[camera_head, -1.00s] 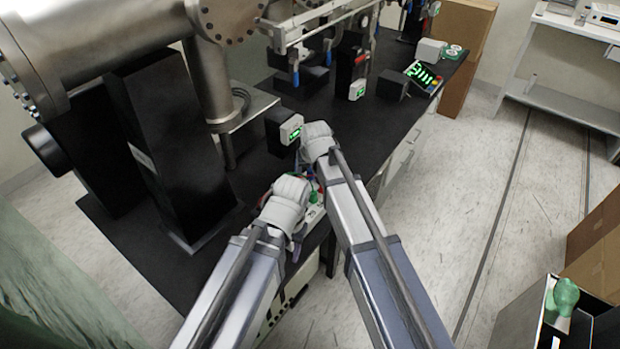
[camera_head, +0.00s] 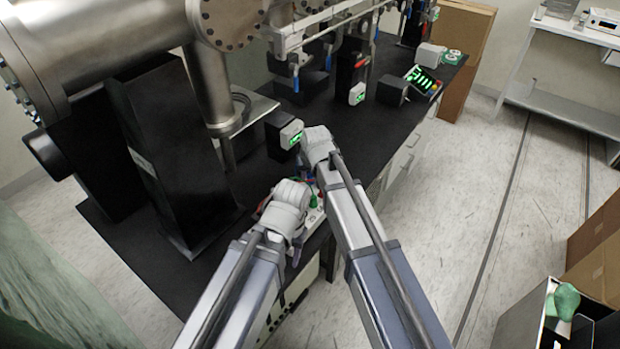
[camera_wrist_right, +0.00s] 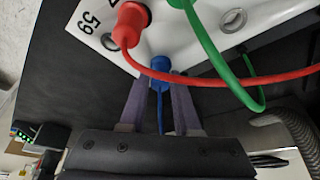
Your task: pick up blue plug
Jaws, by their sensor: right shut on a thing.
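The blue plug (camera_wrist_right: 159,68) sits at the edge of a white numbered panel (camera_wrist_right: 92,22) in the right wrist view, with its blue cable hanging down between my fingers. My right gripper (camera_wrist_right: 160,88) is shut on the blue plug, one finger on each side. A red plug (camera_wrist_right: 130,25) with a red cable is in the panel beside it, and a green cable (camera_wrist_right: 225,75) loops to the right. In the head view my right arm's wrist (camera_head: 318,146) and my left arm's wrist (camera_head: 287,205) reach over the black bench; both sets of fingertips are hidden there.
The black bench (camera_head: 395,128) carries metal vacuum pipework (camera_head: 212,85), a black upright block (camera_head: 165,150) and small units with green displays (camera_head: 290,133). An empty socket (camera_wrist_right: 233,20) is in the panel. Open floor (camera_head: 455,200) lies right of the bench.

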